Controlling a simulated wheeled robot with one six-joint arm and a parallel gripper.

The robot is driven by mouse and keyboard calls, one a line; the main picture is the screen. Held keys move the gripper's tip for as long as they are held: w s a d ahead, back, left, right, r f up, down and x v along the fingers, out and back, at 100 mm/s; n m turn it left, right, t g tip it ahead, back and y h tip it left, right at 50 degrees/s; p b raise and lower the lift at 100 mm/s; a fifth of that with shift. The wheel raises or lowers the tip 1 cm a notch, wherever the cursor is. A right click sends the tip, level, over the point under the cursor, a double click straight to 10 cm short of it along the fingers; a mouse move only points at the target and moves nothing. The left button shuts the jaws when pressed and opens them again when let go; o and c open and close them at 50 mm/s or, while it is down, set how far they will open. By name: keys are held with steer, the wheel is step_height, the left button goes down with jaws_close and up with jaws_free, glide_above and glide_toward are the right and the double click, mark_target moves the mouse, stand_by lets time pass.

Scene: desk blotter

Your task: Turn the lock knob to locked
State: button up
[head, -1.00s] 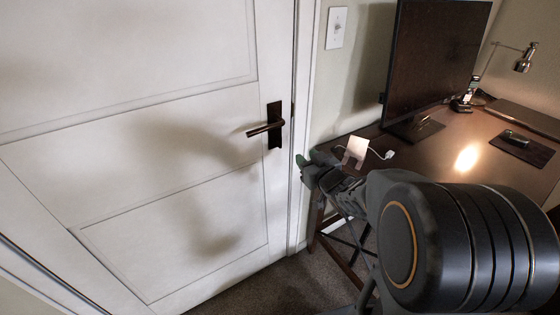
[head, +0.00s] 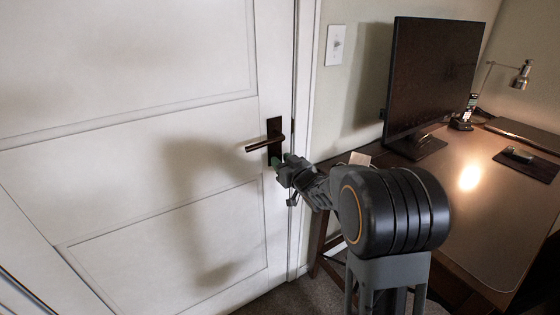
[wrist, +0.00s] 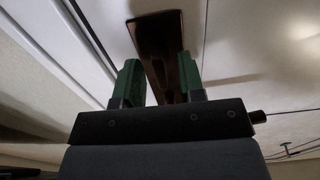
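The door's dark lock plate (head: 275,140) carries a lever handle (head: 262,146) pointing left in the head view. The lock knob itself cannot be made out; my gripper covers the lower end of the plate there. My gripper (head: 279,164) is at the plate's lower end, just below the lever. In the wrist view, the two green fingers of my gripper (wrist: 158,78) stand apart, with the dark plate (wrist: 153,32) beyond and between them. Nothing is clearly held. Contact with the plate cannot be told.
The white panelled door (head: 130,150) is shut in its frame (head: 305,110). A light switch (head: 335,45) is on the wall to the right. A desk (head: 440,195) with a monitor (head: 430,85) and a lamp (head: 521,76) stands right of my arm.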

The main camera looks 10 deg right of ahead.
steer(key=shift+x, duration=0.85)
steer(key=shift+c, duration=0.3)
jaws_close()
